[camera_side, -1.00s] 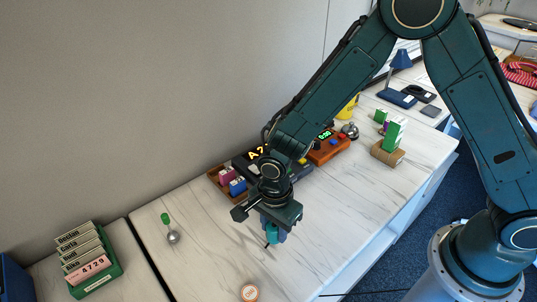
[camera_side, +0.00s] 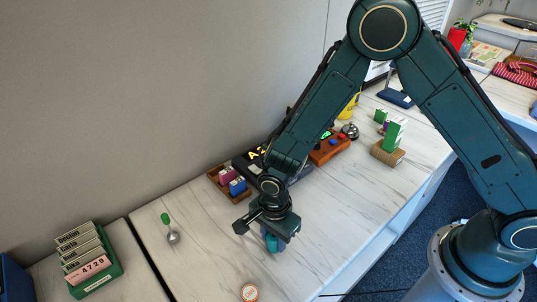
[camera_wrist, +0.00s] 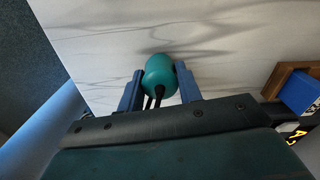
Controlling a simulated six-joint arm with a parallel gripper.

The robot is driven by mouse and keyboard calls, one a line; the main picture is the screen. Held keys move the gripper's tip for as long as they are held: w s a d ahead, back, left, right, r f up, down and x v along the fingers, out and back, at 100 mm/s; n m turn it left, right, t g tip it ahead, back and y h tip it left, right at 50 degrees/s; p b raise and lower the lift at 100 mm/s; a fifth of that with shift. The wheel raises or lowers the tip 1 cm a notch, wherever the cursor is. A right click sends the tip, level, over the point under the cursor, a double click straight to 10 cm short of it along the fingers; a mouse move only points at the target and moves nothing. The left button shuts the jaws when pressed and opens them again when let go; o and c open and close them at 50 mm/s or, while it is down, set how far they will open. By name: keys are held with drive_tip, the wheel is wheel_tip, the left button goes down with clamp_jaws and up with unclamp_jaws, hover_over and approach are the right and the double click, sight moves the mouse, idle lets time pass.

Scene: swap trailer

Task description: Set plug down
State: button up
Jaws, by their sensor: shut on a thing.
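The plug (camera_wrist: 160,76) is a rounded teal-green body with dark prongs or leads, seen in the wrist view between the two blue fingers. My gripper (camera_wrist: 159,88) is shut on it. In the side view my gripper (camera_side: 274,243) points down over the white marbled table (camera_side: 330,205), and the plug's teal body shows at its fingertips. The plug is at or just above the table top; I cannot tell if it touches. The fingers hide part of the plug.
A wooden tray with pink and blue blocks (camera_side: 237,187) stands behind my gripper. An orange-brown box with a display (camera_side: 328,150) is further right. Table around the gripper is clear.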

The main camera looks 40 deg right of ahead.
drive_tip(key=shift+f, duration=0.1)
drive_tip(key=o, duration=1)
wheel_tip(320, 180, up, 12)
idle(0.5)
drive_tip(key=shift+r, duration=0.25)
